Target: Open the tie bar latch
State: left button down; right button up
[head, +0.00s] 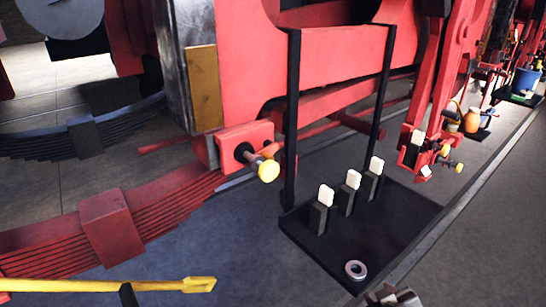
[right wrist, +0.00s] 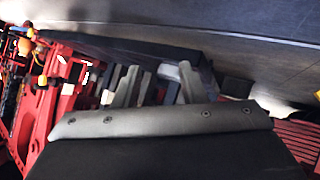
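Which part is the tie bar latch is not clear from these views. A similar yellow knob (head: 445,150) shows on a red linkage at the right. My right gripper (head: 394,297) shows only in part at the bottom edge of the head view. In the right wrist view its two grey fingers (right wrist: 157,86) stand apart, with nothing visibly held between them. My left gripper is not in view.
A black tray (head: 390,240) holds several dark blocks with white tops (head: 353,180) and a metal ring (head: 355,269). Black uprights (head: 291,120) rise from it. A red leaf spring (head: 150,215) and a yellow bar (head: 110,285) are at left. A blue bucket (head: 525,80) stands far right.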

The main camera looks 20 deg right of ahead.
aim_at(270, 155)
jog(key=w+r+t, duration=0.1)
jog(key=w, duration=0.1)
jog(key=w+d+r+n+t, duration=0.1)
jog(key=w+r, duration=0.1)
jog(key=w+r+n+t, duration=0.1)
jog(key=w+r, duration=0.1)
jog(key=w, duration=0.1)
jog(key=shift+d+r+t, duration=0.2)
jog(key=shift+d+t, duration=0.1)
jog(key=shift+t, duration=0.1)
jog(key=w+a+r+n+g+y, duration=0.2)
jog(key=w+r+n+g+y, duration=0.15)
jog(key=r+n+y, duration=0.9)
jog(key=w+a+r+n+g+y, duration=0.3)
jog(key=r+n+y, duration=0.6)
jog(key=n, duration=0.7)
jog(key=w+a+h+p, duration=0.1)
jog(key=w+a+p, duration=0.6)
jog(key=a, duration=0.7)
jog(key=shift+w+a+r, duration=0.35)
jog(key=shift+w+a, duration=0.05)
jog(key=shift+w, duration=0.45)
jog(key=shift+m+h, duration=0.25)
